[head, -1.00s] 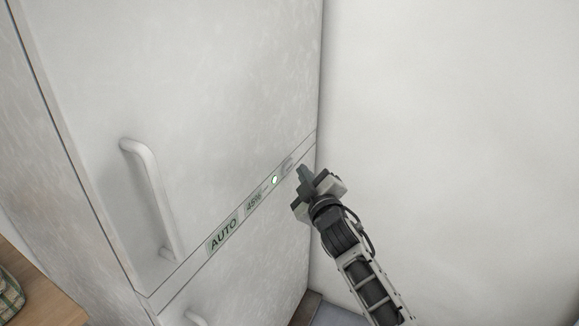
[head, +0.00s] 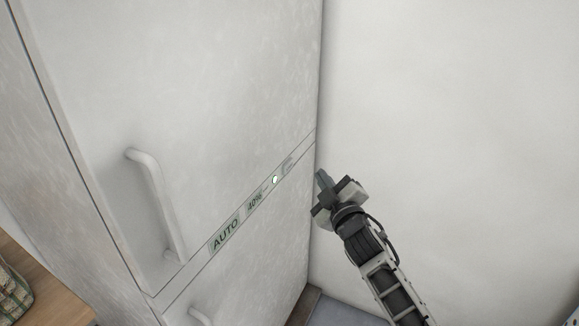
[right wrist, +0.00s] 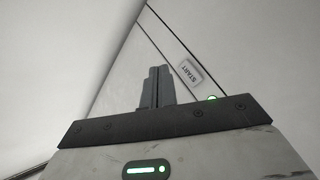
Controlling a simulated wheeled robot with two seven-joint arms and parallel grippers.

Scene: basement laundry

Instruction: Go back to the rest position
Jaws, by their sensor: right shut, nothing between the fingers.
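My right gripper (head: 323,181) is shut and empty. In the head view it stands just right of the white fridge-like appliance (head: 190,90), apart from its control strip and in front of the white wall. In the right wrist view the closed fingers (right wrist: 157,86) point toward the appliance's front. A START button (right wrist: 187,74) on the strip shows to their right. In the head view the strip carries an AUTO label (head: 226,234), a 40% readout (head: 254,201) and a small round light (head: 275,180), now whitish. My left gripper is not in view.
The appliance has a vertical upper door handle (head: 158,205) and a lower handle (head: 200,317). A white wall (head: 450,90) stands close on the right. A wooden surface (head: 45,290) with a checked cloth item (head: 12,295) is at the lower left.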

